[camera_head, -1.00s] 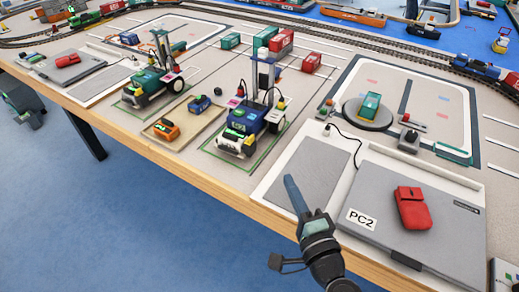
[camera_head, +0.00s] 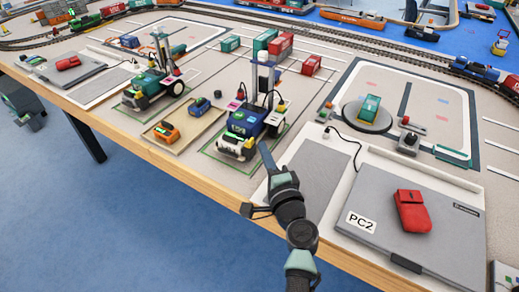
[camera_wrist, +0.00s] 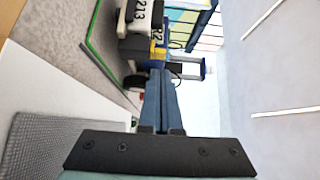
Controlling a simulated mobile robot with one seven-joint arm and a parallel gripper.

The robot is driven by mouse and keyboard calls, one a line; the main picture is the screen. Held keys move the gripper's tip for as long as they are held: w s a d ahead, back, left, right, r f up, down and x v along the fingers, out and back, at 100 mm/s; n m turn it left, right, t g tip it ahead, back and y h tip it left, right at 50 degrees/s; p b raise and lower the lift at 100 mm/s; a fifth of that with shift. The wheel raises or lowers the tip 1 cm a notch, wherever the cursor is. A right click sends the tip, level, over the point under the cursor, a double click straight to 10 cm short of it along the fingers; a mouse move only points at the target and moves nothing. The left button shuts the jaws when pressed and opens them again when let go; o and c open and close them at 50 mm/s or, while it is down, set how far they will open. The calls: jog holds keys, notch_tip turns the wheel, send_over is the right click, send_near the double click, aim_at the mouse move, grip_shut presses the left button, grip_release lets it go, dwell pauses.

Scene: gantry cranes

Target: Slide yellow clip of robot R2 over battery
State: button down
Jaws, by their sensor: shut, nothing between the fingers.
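Robot R2 (camera_head: 240,128), a blue and white crane vehicle with a tall mast, stands inside a green outline on the table. My gripper (camera_head: 264,147) is shut and empty, close to the right front corner of the robot. Its blue fingers (camera_wrist: 158,76) also show in the wrist view, pointing at the robot; contact cannot be told.
A second crane vehicle (camera_head: 150,85) stands to the left, with small orange (camera_head: 165,133) and blue (camera_head: 198,106) vehicles on a tray between. The PC2 laptop (camera_head: 370,190) with a red device (camera_head: 411,211) lies to the right. A grey pad (camera_head: 318,172) has free surface.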

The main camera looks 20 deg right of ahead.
aim_at(249, 144)
jog(key=shift+w+a, duration=0.45)
jog(key=shift+w, duration=0.1)
jog(key=shift+w+a+b, duration=0.4)
jog(key=shift+w+a, duration=0.5)
jog(key=shift+w, duration=0.1)
jog(key=shift+s+d, duration=0.1)
